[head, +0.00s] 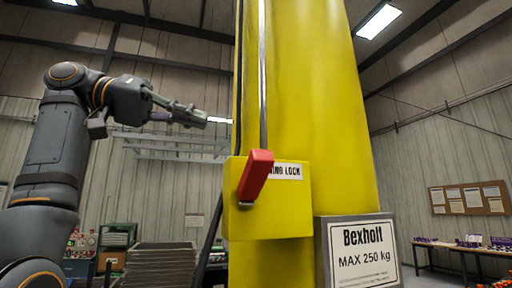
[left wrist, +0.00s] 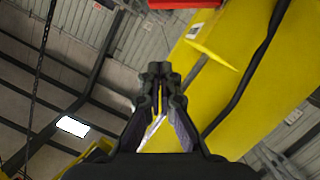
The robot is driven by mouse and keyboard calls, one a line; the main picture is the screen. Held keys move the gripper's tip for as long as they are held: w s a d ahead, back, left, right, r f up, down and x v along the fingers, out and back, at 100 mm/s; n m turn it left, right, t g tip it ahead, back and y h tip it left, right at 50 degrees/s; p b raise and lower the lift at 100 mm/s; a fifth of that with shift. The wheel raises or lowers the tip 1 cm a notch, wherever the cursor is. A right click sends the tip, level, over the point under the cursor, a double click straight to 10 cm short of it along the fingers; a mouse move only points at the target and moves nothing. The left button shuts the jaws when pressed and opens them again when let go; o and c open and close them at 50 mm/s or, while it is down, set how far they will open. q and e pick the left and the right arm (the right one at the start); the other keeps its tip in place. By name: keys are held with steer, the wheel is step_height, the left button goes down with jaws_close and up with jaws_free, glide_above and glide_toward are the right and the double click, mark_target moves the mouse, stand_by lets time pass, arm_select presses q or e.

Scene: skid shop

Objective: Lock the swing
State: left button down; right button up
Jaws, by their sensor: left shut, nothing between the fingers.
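The yellow column (head: 310,90) carries a yellow lock box (head: 285,215) with a label (head: 288,171) whose visible part ends in "LOCK". A red lever (head: 256,174) sits on the box front, tilted with its upper end to the right, and covers the start of the label. My left gripper (head: 203,117) is shut and empty, left of the column and above the lever, apart from it in the head view. In the left wrist view its closed fingers (left wrist: 160,70) point toward the yellow column (left wrist: 235,75), and a red part (left wrist: 185,3) shows at the top edge. My right gripper is not in view.
A grey sign plate (head: 362,252) reading "Bexholt MAX 250 kg" is at the column's lower right. A dark cable (left wrist: 250,70) runs along the column. A stack of trays (head: 160,262) and a table (head: 465,250) stand in the background. Open air surrounds my left arm.

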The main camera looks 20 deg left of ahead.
arm_select(q)
steer(key=a, duration=0.1)
steer(key=p, duration=0.1)
glide_above(248, 161)
steer(key=w+a, duration=0.1)
steer(key=w, duration=0.2)
step_height(248, 161, down, 2)
steer(key=shift+w+a+f, duration=0.1)
steer(key=shift+a, duration=0.05)
steer(key=f, duration=0.1)
steer(key=s+f, duration=0.1)
steer(key=shift+s+d+f, duration=0.2)
steer(key=shift+s+f, duration=0.1)
steer(key=shift+f, duration=0.05)
steer(key=shift+s+d+f, duration=0.1)
steer(key=shift+s+f, duration=0.15)
steer(key=shift+f, duration=0.1)
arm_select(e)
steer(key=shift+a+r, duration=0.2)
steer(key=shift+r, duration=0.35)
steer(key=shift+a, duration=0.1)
arm_select(q)
steer(key=shift+d, duration=0.15)
